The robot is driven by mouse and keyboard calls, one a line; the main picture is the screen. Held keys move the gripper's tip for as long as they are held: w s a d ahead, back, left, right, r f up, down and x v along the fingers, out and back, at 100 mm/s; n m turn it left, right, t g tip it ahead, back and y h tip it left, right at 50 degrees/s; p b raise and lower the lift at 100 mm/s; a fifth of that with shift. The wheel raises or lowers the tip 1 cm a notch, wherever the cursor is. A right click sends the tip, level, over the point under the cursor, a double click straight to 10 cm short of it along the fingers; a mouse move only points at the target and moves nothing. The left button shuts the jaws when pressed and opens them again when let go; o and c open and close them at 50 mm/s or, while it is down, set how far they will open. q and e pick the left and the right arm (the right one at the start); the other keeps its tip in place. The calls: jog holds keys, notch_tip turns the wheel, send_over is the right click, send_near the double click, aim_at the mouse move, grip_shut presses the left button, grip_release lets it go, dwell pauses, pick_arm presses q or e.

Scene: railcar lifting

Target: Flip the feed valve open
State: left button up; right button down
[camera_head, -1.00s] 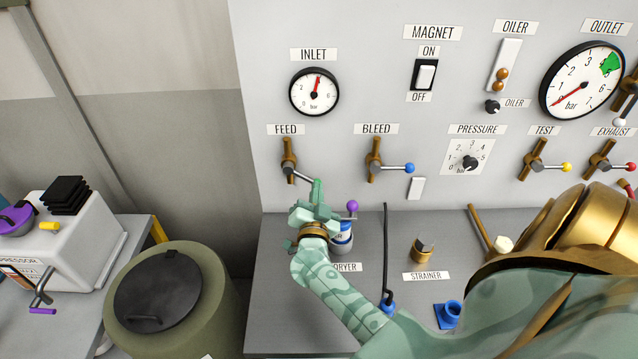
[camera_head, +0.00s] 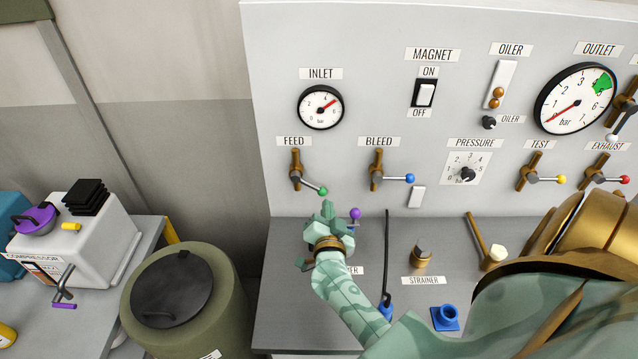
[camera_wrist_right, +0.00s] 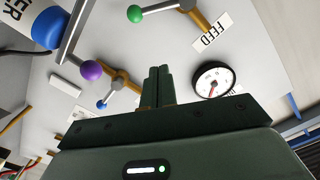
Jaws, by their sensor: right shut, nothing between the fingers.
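The feed valve has a brass body (camera_head: 295,168) under the FEED label on the grey panel. Its lever slopes down to the right and ends in a green knob (camera_head: 323,191). My right gripper (camera_head: 327,206) is shut and empty, just below the green knob, with a small gap seeming to separate them. In the right wrist view the closed fingers (camera_wrist_right: 158,86) point at the panel, and the green knob (camera_wrist_right: 134,13) is up and left of them, apart. My left gripper is not in view.
The inlet gauge (camera_head: 320,107) is above the feed valve. The bleed valve's blue knob (camera_head: 410,178) is to the right. The dryer's purple knob (camera_head: 355,213) is close beside my right gripper. A green drum (camera_head: 222,290) stands at lower left.

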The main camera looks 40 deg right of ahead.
jog(key=shift+w+f, duration=0.1)
jog(key=b, duration=0.5)
send_over(318, 190)
jog(key=s, duration=0.4)
jog(key=f+b, duration=0.1)
jog(key=w+f+b, duration=0.1)
jog(key=a+f+b, duration=0.1)
jog(key=b, duration=0.1)
jog(key=shift+w+f, duration=0.15)
jog(key=shift+w, duration=0.2)
jog(key=shift+w+a+f+b, duration=0.15)
jog(key=shift+w+a+b, duration=0.1)
jog(key=shift+b, duration=0.1)
